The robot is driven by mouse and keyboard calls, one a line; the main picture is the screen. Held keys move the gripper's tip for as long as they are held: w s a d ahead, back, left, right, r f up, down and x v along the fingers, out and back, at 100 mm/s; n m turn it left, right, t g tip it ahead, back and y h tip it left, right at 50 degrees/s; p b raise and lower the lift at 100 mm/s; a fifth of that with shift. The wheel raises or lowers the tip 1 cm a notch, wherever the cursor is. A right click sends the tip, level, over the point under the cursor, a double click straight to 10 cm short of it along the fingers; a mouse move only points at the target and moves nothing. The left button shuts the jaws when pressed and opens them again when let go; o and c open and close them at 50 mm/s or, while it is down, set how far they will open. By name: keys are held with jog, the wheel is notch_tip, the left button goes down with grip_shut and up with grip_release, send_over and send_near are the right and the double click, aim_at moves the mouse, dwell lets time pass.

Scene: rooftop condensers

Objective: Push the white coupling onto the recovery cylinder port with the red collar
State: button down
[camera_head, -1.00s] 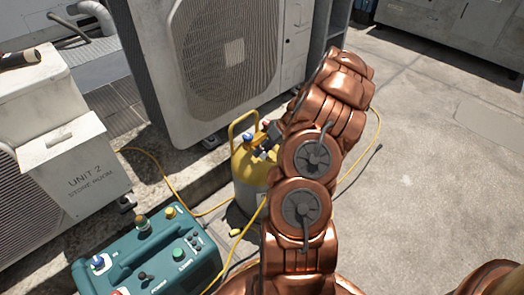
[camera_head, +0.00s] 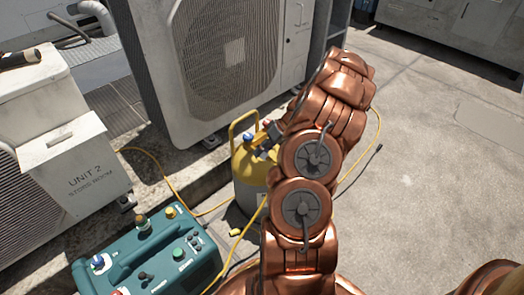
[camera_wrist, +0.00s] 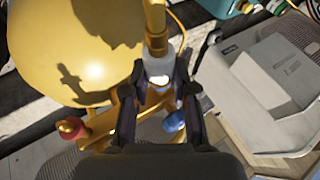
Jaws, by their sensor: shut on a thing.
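The yellow-topped recovery cylinder (camera_head: 247,165) stands beside the condenser, and its yellow dome (camera_wrist: 85,35) fills the upper left of the wrist view. My gripper (camera_wrist: 160,78) is shut on the white coupling (camera_wrist: 161,68), with a yellow hose end (camera_wrist: 155,28) running up from it. The port with the red collar (camera_wrist: 72,128) is lower left of the coupling and apart from it in the picture. My arm hides most of the gripper in the head view.
A teal recovery machine (camera_head: 150,262) with several knobs stands at lower left. Yellow hose (camera_head: 160,170) loops around the cylinder on the ground. A large condenser (camera_head: 215,60) is close behind it. The concrete at right (camera_head: 430,170) is mostly clear.

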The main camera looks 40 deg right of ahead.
jog(key=shift+s, duration=0.3)
jog(key=shift+s+b, duration=0.5)
jog(key=shift+s, duration=1.65)
jog(key=c, duration=1.6)
grip_release()
grip_shut()
